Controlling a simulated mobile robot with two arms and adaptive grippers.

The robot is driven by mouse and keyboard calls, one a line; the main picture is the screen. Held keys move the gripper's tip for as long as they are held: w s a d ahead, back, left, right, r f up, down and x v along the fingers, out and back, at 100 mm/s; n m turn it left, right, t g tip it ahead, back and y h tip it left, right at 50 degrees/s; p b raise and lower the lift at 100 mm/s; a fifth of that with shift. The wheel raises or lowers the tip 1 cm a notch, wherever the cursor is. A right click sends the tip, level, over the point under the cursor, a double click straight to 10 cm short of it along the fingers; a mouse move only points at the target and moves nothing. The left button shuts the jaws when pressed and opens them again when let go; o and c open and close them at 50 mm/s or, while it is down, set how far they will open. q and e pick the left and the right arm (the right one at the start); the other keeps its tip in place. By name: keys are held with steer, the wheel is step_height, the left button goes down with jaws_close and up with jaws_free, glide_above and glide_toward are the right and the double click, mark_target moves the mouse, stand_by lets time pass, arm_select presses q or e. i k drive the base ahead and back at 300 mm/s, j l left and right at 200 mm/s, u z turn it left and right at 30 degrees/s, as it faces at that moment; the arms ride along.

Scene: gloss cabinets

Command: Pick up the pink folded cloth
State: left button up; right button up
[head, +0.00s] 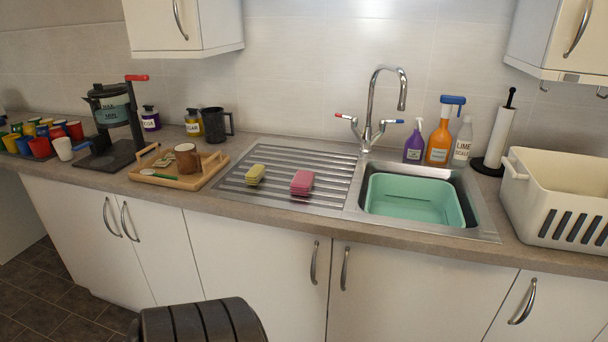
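The pink folded cloth (302,182) lies on the ribbed metal draining board (325,164), left of the sink. It looks like a small, thick, layered block. Nothing covers it from above. A yellow block of similar kind (255,174), perhaps a sponge or cloth, lies to its left on the same board, apart from it. Neither of my grippers is in the head view.
The sink holds a green basin (416,198), with a tap (373,110) behind. A wooden tray with a brown mug (187,158) stands left. Spray bottles (439,143), a paper roll (496,138) and a white basket (552,209) stand right. Cabinets (255,255) front the worktop.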

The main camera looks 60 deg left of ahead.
mark_target(301, 184)
steer(key=u, duration=2)
